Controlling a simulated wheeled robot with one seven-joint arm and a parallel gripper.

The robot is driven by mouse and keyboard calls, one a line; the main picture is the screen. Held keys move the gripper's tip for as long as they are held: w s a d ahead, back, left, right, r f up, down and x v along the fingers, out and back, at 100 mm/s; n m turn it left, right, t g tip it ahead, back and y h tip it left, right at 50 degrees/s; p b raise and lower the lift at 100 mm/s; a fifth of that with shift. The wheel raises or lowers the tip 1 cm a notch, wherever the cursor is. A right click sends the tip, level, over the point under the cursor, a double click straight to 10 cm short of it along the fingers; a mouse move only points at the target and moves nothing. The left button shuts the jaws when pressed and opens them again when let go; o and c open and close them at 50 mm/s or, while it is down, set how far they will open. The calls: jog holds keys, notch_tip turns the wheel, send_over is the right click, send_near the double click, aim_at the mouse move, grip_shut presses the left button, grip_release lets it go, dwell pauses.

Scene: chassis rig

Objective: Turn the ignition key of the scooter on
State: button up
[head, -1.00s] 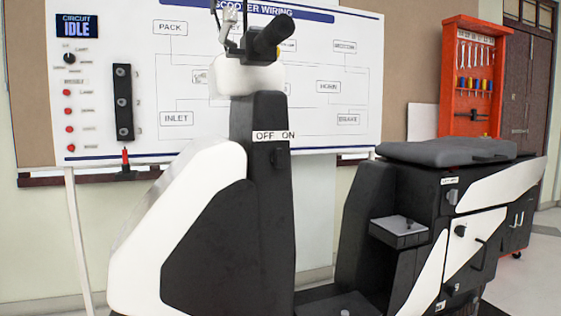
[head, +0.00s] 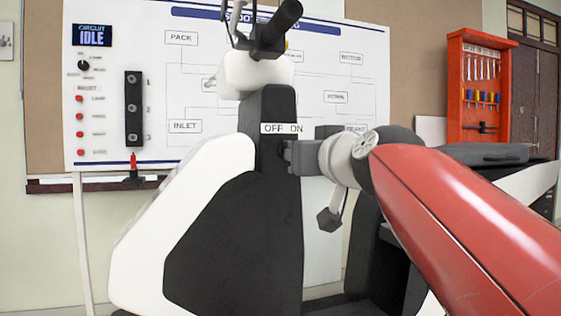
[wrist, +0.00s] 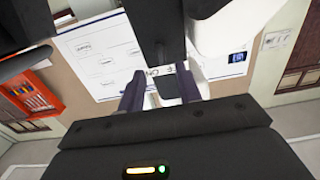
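The scooter (head: 235,240) stands upright in the middle of the head view, with a black steering column and white panels. A white OFF ON label (head: 281,128) is on the column; it also shows in the wrist view (wrist: 160,72). My gripper (head: 290,155) is at the column just below this label, reaching in from the right. In the wrist view, my gripper's two fingers (wrist: 160,92) stand apart, with dark column surface between them. The ignition key is hidden by the gripper in the head view. I cannot tell whether the fingers touch it.
The handlebar (head: 275,28) rises above the gripper. A whiteboard (head: 350,75) with a wiring diagram stands behind, with a panel display (head: 91,36) reading CIRCUIT IDLE. The seat (head: 485,153) is at the right, partly behind my arm. A red tool rack (head: 482,90) stands at the back right.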

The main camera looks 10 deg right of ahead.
jog(key=w+p, duration=0.1)
jog(key=w, duration=0.6)
jog(key=shift+w+a+r, duration=0.35)
jog(key=shift+w, duration=0.05)
grip_shut()
